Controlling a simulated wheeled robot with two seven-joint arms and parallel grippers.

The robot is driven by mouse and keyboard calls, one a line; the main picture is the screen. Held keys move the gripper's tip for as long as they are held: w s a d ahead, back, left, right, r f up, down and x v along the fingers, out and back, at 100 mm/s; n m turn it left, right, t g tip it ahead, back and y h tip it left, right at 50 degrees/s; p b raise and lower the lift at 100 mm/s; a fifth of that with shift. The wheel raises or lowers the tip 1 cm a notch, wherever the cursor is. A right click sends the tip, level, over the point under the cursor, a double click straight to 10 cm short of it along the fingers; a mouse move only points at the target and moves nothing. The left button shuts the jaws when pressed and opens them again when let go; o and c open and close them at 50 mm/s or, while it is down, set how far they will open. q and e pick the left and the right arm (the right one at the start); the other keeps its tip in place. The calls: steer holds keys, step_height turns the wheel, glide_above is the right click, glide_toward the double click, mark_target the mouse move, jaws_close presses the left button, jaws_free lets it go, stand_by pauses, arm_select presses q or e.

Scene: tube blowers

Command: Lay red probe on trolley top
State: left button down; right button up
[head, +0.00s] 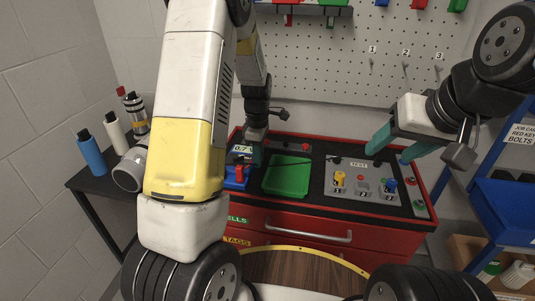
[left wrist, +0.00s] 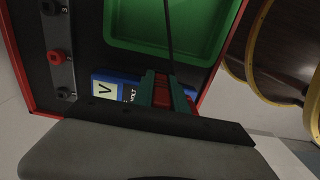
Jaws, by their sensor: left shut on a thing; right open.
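My left gripper (head: 257,153) is low over the left part of the trolley top, beside the blue voltmeter (head: 232,183). The voltmeter also shows in the left wrist view (left wrist: 103,89). My right gripper (head: 392,146) is open and empty above the trolley's right side.
The green tray (head: 287,176) lies mid-top on the red trolley (head: 290,228). Right of it is a grey test panel (head: 362,184) with yellow and blue posts. A dark side table (head: 100,182) with bottles is at left; blue shelving (head: 505,205) is at right.

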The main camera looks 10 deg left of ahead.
arm_select(q)
steer(key=shift+w+f, duration=0.1)
steer(key=shift+f, duration=1.65)
steer(key=shift+f, duration=0.15)
steer(key=c, duration=1.3)
jaws_free()
steer(key=shift+c, duration=0.2)
